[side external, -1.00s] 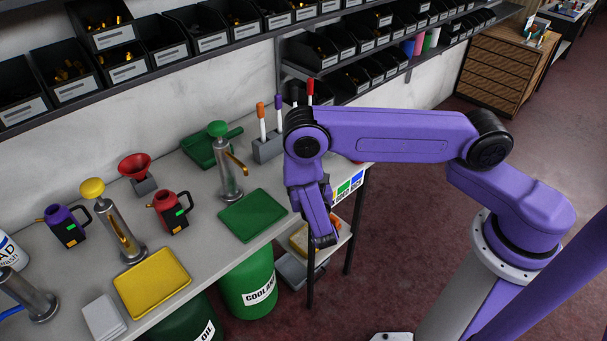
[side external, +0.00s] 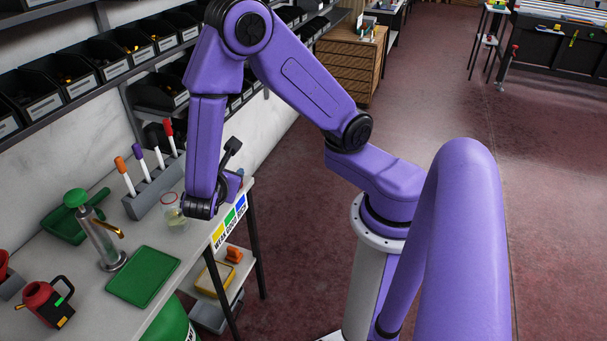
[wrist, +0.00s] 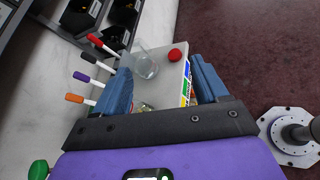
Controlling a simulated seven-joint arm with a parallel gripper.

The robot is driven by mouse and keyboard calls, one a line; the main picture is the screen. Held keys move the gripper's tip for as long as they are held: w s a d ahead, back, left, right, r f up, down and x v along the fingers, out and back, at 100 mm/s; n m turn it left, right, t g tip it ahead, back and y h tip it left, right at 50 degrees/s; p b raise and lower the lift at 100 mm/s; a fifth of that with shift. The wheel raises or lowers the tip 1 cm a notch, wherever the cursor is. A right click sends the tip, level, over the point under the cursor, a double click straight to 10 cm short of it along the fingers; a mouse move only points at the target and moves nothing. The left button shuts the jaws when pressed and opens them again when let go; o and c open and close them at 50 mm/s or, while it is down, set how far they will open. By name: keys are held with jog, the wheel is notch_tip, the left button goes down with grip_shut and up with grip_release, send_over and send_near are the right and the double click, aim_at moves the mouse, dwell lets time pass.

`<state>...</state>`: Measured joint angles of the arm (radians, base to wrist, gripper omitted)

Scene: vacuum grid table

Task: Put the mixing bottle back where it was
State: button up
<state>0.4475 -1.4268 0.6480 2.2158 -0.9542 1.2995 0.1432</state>
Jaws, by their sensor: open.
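A clear, see-through vessel (wrist: 146,66), likely the mixing bottle, stands at the table's end in the wrist view, between my fingers but nearer the left one. A small round red thing (wrist: 177,54) lies to its right. In the side view a clear container (side external: 174,218) with a reddish ring stands on the table just left of my wrist; I cannot tell if it is the same vessel. My gripper (wrist: 162,75) is open and empty, its blue fingers spread wide over the table's end. In the side view my arm mostly hides it.
A grey rack (side external: 154,194) of colour-capped markers stands close left of my gripper. A green tray (side external: 144,276) and a green-topped pump (side external: 101,235) stand nearer. Coloured labels (side external: 229,221) mark the table edge. Shelves of black bins (side external: 88,68) line the wall.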

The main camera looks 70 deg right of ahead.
jog(key=s+a+r+m+g+y, duration=0.1)
jog(key=s+r+m+g+y, duration=0.1)
jog(key=s+y, duration=0.4)
jog(key=s+a+r+m+g+y, duration=0.1)
jog(key=s+r+m+g+y, duration=0.2)
jog(key=s, duration=1.1)
jog(key=r+m+y, duration=0.1)
jog(key=y, duration=0.2)
jog(key=shift+a+r+g, duration=0.3)
jog(key=shift+a+r, duration=0.1)
